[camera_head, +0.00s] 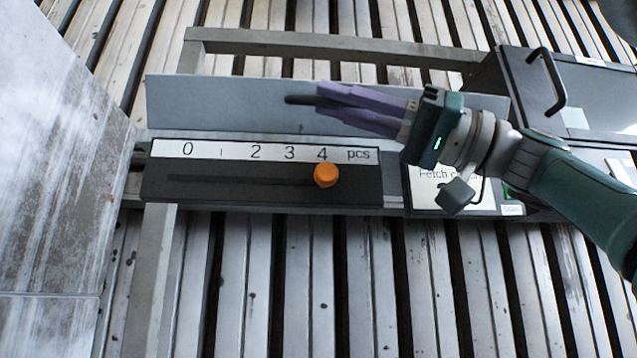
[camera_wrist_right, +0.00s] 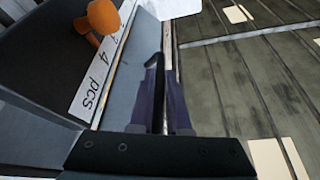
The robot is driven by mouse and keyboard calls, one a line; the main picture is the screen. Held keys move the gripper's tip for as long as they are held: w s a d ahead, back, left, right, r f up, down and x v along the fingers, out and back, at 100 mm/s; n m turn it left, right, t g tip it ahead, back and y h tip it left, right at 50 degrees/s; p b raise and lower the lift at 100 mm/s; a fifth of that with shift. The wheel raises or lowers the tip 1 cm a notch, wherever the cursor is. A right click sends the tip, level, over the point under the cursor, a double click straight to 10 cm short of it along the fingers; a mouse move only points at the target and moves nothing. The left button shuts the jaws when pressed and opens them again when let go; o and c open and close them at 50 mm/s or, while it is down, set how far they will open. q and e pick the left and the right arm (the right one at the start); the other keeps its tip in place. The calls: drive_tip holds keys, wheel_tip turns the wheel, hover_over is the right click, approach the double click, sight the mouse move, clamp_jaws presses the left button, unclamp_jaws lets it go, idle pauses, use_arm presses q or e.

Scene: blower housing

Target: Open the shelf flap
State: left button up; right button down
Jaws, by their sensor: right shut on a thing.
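The shelf flap (camera_head: 210,105) is a long pale grey panel behind the black counter strip in the head view. It also shows in the right wrist view (camera_wrist_right: 145,50), beside the fingers. My right gripper (camera_head: 345,108) reaches in from the right, its purple fingers in front of the flap. In the wrist view, my right gripper (camera_wrist_right: 166,95) is shut on a thin black handle (camera_wrist_right: 155,65), whose end pokes out past the fingertips. The handle's end (camera_head: 298,100) also shows in the head view. How it joins the flap is hidden. My left gripper is not in view.
An orange knob (camera_head: 325,175) stands near the "4" on the black counter strip (camera_head: 250,193), in front of the flap. A black box with a handle (camera_head: 549,80) is at the right. Slatted metal flooring (camera_head: 300,290) surrounds this. A grey panel (camera_head: 55,170) is at the left.

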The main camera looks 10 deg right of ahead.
drive_tip(key=c, duration=0.9)
unclamp_jaws()
use_arm(q)
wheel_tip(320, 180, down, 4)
drive_tip(key=b, duration=0.4)
use_arm(e)
drive_tip(key=v, duration=1)
drive_tip(key=shift+r, duration=0.1)
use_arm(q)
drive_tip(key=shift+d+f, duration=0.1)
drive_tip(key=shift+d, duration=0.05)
use_arm(e)
drive_tip(key=shift+d, duration=0.1)
